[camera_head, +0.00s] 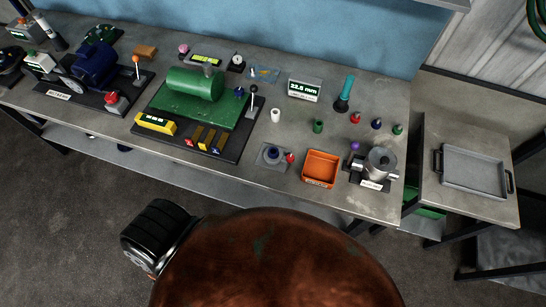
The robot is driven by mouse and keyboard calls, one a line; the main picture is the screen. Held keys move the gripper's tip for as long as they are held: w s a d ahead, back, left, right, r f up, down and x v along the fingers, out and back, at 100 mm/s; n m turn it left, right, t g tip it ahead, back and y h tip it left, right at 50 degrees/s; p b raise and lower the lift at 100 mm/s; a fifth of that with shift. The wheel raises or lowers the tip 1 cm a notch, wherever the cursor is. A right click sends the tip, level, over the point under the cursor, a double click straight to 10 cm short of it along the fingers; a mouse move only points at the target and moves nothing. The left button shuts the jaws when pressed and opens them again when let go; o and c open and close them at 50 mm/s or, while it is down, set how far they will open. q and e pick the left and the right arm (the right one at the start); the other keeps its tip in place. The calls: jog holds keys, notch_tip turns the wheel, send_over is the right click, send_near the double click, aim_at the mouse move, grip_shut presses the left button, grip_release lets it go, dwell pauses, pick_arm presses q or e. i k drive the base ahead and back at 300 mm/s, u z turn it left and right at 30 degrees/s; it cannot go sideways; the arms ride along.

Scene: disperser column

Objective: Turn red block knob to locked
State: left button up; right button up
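Several red parts are on the workbench (330,197), and I cannot tell for certain which is the red block knob. A small red knob (290,158) sits at the right edge of a grey plate (270,164) with a dark blue round part (272,153). A red part on a block (112,98) stands at the right front of the blue motor unit (95,64). A small red-topped piece (355,118) stands at the back right. No locked marking is readable. Neither of my grippers shows in this view.
A green tank unit (195,85) with levers fills the bench middle. An orange bin (321,168) and a metal pot (380,162) stand front right. A grey tray (473,172) lies on a side table. A large copper-coloured dome (275,260) covers the bottom foreground.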

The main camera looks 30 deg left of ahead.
aim_at(290, 158)
jog(key=z, duration=1.3)
jog(key=k, duration=0.55)
jog(key=u, duration=1.2)
